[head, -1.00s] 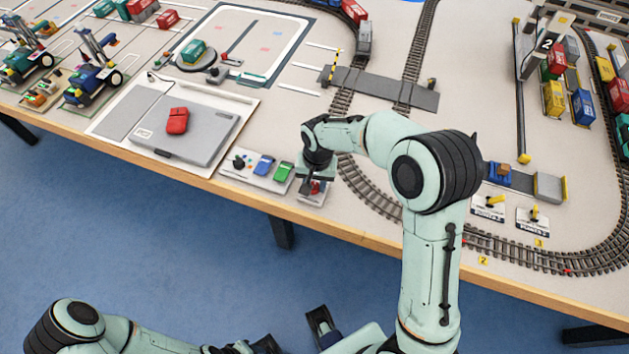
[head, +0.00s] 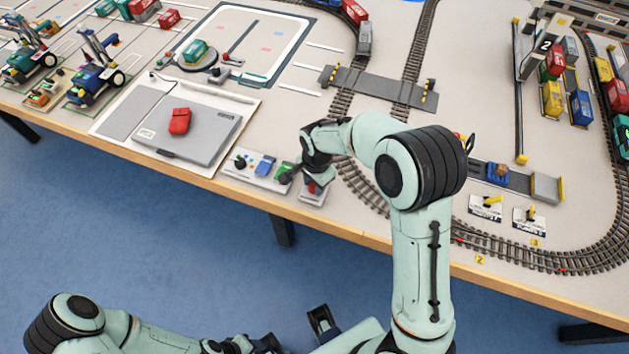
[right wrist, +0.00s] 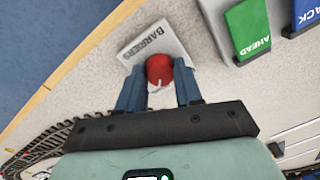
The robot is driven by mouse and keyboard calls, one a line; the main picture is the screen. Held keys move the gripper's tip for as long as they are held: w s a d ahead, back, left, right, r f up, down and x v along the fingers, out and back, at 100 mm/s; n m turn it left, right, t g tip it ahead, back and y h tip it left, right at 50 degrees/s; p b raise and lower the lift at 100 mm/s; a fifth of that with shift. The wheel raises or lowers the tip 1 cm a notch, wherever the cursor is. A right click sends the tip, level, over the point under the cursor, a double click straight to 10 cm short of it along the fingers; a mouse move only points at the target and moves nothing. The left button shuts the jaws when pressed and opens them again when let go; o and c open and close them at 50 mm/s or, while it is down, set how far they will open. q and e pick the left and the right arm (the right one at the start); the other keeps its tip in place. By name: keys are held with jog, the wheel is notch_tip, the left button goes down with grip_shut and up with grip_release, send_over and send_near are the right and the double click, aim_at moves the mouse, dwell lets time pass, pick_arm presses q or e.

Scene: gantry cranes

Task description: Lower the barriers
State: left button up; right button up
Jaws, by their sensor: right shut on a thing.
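The barriers' control is a light plate lettered "BARRIERS" (right wrist: 150,42) with a red knob (right wrist: 159,69). My right gripper (right wrist: 160,88) is shut on the knob, one finger on each side. In the head view this gripper (head: 313,180) is over the plate at the table's front edge and partly hides it.
A panel with a blue switch (head: 265,165) and a green switch (head: 287,173) stands just left of the knob. Curved track (head: 365,185) runs close on the right. A grey flat case with a red thing (head: 180,121) lies further left.

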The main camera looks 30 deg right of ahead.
dwell(0.5)
jog(key=o, duration=1)
jog(key=shift+o, duration=0.2)
jog(key=shift+r, duration=0.1)
notch_tip(320, 180, up, 13)
jog(key=p, duration=0.1)
jog(key=shift+s+r+p, duration=0.15)
jog(key=shift+s+p, duration=0.2)
jog(key=shift+d, duration=0.1)
